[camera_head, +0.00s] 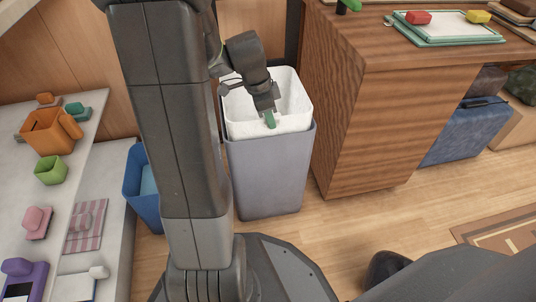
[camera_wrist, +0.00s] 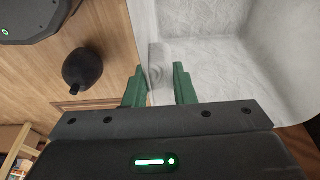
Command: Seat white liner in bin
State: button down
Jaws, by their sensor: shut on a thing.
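The white liner (camera_head: 297,100) stands upright in the mouth of the grey bin (camera_head: 268,172) in the head view. Its upper part shows above the bin's rim, and its lower part is hidden inside. My gripper (camera_head: 270,120) is at the liner's near wall, with green fingertips shut on that wall. In the wrist view my gripper (camera_wrist: 160,85) has one finger on each side of the liner's wall, and the white inside of the liner (camera_wrist: 225,60) fills the right side. How deep the liner's bottom sits is hidden.
A wooden cabinet (camera_head: 345,120) stands close to the right of the bin. A blue bin (camera_head: 142,190) is to the left, behind my arm. A grey counter (camera_head: 60,180) with several small coloured items is at far left. Open wooden floor (camera_head: 400,215) lies at front right.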

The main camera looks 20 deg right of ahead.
jog(key=shift+f, duration=1.3)
dwell(0.9)
jog(key=c, duration=1.1)
grip_release()
jog(key=p+v, duration=0.6)
jog(key=v, duration=0.8)
jog(key=shift+w+f, duration=0.1)
